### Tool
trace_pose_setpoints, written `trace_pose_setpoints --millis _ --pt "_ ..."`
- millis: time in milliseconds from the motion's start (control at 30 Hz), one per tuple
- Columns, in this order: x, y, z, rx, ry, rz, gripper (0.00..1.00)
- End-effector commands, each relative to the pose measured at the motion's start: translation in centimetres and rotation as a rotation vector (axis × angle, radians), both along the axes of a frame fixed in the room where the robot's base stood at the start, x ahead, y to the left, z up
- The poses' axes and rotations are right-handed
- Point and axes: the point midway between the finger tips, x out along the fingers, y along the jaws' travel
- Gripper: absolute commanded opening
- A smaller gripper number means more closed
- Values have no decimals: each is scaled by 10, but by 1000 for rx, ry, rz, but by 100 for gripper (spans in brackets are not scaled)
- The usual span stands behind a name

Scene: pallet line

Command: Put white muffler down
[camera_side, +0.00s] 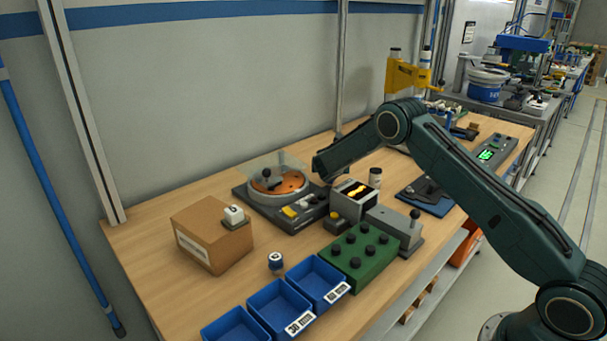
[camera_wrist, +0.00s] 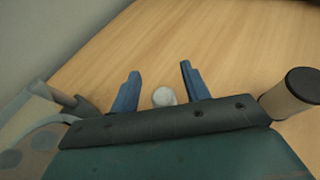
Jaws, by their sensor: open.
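My gripper (camera_wrist: 160,78) shows in the wrist view as two blue fingers, spread apart over the wooden table. A small round white piece, which looks like the white muffler (camera_wrist: 163,96), sits between the fingers near their base, with a gap to each side. Its lower part is hidden by the dark gripper body, so I cannot tell whether it stands on the table. In the side view my arm reaches down behind the middle of the bench. The fingers and the white muffler are not distinguishable there.
A black-capped cylinder (camera_wrist: 292,94) stands close to the right of my gripper. The turntable device (camera_side: 275,205) with a clear cover is nearby. A cardboard box (camera_side: 208,238), blue bins (camera_side: 279,303) and a green knobbed block (camera_side: 360,258) stand farther forward. Table beyond the fingers is clear.

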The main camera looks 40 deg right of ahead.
Motion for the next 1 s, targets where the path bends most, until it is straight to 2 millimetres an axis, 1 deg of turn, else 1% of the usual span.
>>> trace_pose_setpoints --millis 300,533,733,1000 --pt "-20 26 13 0 1 4 46" --pt "-34 42 22 1 0 3 46" --pt "-41 48 25 0 1 1 46" --pt "-42 49 26 1 0 1 46"
